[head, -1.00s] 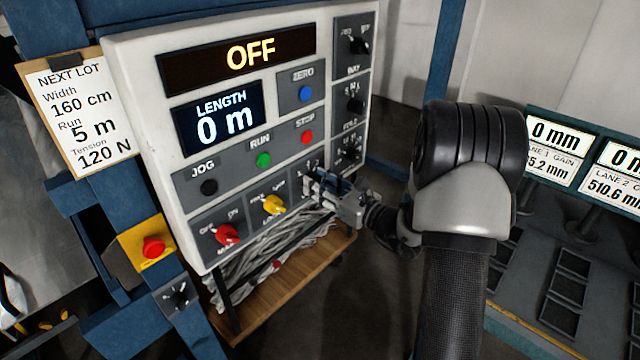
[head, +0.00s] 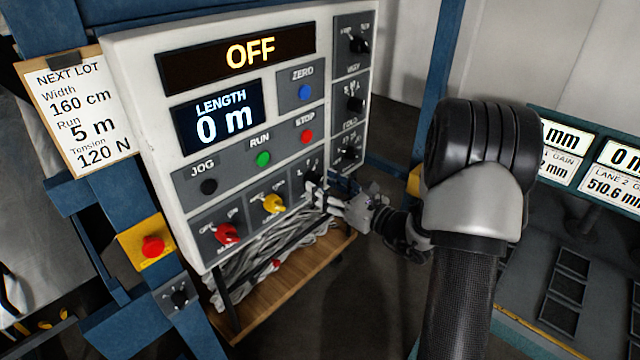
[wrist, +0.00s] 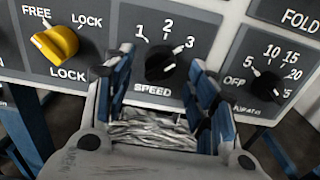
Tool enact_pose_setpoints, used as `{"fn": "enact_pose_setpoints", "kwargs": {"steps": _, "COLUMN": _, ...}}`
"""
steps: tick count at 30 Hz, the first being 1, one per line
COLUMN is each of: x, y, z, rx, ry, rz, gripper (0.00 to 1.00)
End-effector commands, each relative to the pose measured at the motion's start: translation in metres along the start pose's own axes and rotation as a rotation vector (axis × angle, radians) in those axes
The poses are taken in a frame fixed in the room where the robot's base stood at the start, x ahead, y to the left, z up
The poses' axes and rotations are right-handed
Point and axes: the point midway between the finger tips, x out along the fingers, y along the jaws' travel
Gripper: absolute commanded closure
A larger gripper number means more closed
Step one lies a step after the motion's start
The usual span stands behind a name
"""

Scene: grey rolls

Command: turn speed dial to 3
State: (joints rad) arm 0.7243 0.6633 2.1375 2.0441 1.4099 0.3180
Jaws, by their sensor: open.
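The black speed dial (wrist: 160,64) sits on the grey SPEED plate with marks 1, 2 and 3, in the middle of the wrist view. Its ridge appears to slant to the upper right, toward 3, though the pointer is small and dark. In the head view the dial (head: 312,181) is at the lower right of the white control panel (head: 135,110). My gripper (wrist: 160,84) is open and empty, its blue-and-grey fingers on either side below the dial. In the head view my gripper (head: 334,194) stands slightly off the panel, apart from the dial.
A yellow lock knob (wrist: 56,43) is left of the dial, and another black dial (wrist: 267,83) is to the right. The head view shows a red knob (head: 226,233), a red stop button (head: 307,136) and an emergency button (head: 153,247). The display (head: 240,58) reads OFF.

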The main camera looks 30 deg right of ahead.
Motion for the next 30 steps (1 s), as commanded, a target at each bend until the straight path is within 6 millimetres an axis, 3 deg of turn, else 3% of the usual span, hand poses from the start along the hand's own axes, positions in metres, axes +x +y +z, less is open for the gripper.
{"fn": "enact_pose_setpoints", "kwargs": {"steps": 6, "x": -0.050, "y": -0.002, "z": 0.001, "rx": 0.000, "ry": -0.001, "rz": -0.006, "gripper": 0.48}}
{"fn": "enact_pose_setpoints", "kwargs": {"steps": 12, "x": -0.084, "y": -0.001, "z": 0.000, "rx": 0.000, "ry": -0.001, "rz": -0.004, "gripper": 0.48}}
{"fn": "enact_pose_setpoints", "kwargs": {"steps": 18, "x": -0.097, "y": 0.000, "z": 0.000, "rx": -0.001, "ry": -0.001, "rz": 0.000, "gripper": 0.48}}
{"fn": "enact_pose_setpoints", "kwargs": {"steps": 30, "x": -0.098, "y": 0.000, "z": 0.000, "rx": -0.001, "ry": -0.001, "rz": 0.000, "gripper": 0.48}}
